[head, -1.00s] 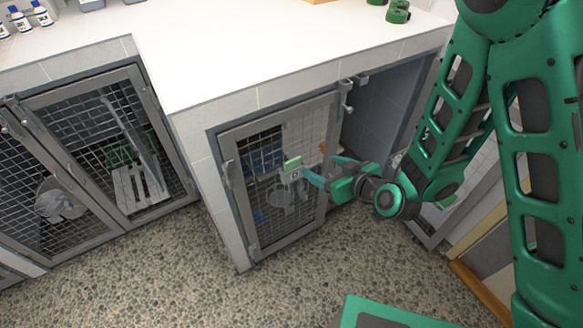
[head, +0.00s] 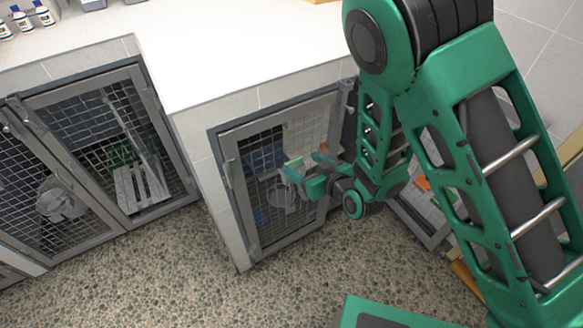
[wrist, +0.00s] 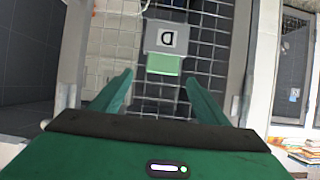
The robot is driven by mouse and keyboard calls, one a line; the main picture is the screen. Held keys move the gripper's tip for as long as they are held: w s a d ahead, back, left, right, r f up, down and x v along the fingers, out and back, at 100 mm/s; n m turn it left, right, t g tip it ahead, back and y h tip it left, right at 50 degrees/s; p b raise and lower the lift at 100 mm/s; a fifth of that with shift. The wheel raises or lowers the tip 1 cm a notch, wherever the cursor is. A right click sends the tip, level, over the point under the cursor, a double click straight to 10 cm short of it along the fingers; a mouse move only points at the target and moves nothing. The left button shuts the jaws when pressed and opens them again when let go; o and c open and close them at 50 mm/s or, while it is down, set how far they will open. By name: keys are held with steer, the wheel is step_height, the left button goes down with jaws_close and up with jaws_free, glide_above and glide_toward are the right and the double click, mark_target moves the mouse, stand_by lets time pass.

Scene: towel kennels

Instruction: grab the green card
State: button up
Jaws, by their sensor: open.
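The green card (wrist: 165,65) shows in the wrist view as a small pale green rectangle on the wire mesh of a kennel door. It touches the lower edge of a grey plate (wrist: 157,30) with a letter on it. My gripper (wrist: 158,76) is open. Its two fingers stand left and right of the card in the wrist view, with nothing held between them. In the head view, my gripper (head: 306,166) is in front of the middle kennel door (head: 240,205) and largely hides the card and plate.
A white counter (head: 230,60) runs above the kennels. Left kennels hold a slatted white item (head: 138,188) and a bucket (head: 58,200) behind mesh. Bottles (head: 22,18) stand at the back left. The pebbled floor (head: 190,270) in front is clear.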

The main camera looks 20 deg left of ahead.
mark_target(295, 160)
steer(key=x, duration=0.4)
steer(key=shift+a+f, duration=0.1)
steer(key=shift+f, duration=0.05)
steer(key=c, duration=1.1)
